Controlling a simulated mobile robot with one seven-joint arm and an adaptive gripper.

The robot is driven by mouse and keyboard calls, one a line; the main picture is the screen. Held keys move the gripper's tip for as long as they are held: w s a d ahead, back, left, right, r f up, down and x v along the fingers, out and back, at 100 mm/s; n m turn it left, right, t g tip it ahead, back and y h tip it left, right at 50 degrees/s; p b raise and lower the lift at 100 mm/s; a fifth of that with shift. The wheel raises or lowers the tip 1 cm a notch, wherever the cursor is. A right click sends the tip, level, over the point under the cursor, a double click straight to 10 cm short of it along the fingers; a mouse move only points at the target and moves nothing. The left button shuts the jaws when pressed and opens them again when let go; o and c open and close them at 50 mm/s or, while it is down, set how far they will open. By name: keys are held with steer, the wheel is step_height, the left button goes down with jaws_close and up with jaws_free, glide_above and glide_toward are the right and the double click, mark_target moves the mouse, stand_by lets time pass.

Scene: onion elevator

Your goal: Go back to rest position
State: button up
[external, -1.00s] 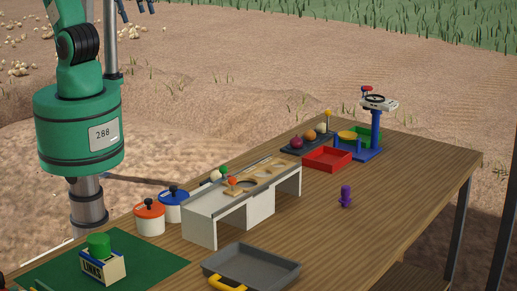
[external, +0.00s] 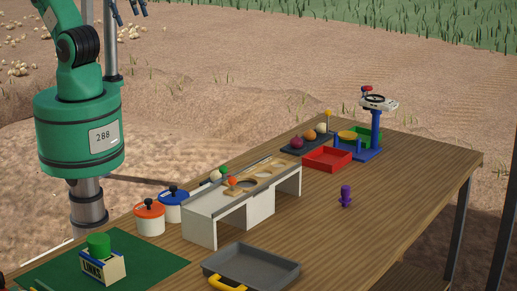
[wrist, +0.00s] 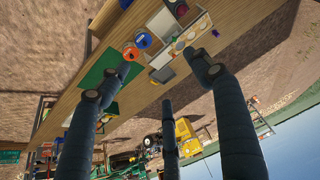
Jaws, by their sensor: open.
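My gripper (external: 127,10) shows only in part at the top edge of the external view, high up beside my green arm and far from the wooden table. In the wrist view my gripper (wrist: 165,78) has its dark fingers spread wide with nothing between them. The table appears in the upper part of that view, well beyond the fingertips. The rest of the hand is cut off in the external view.
The wooden table (external: 413,190) carries a white shelf (external: 200,231), a grey tray (external: 253,264), a red tray (external: 325,157), an orange pot (external: 149,220), a blue pot (external: 173,209) and a purple piece (external: 346,196). Open dirt ground lies behind it.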

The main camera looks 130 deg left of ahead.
step_height(320, 180, down, 6)
steer(key=b, duration=0.5)
steer(key=shift+f+b, duration=0.15)
steer(key=shift+b, duration=0.2)
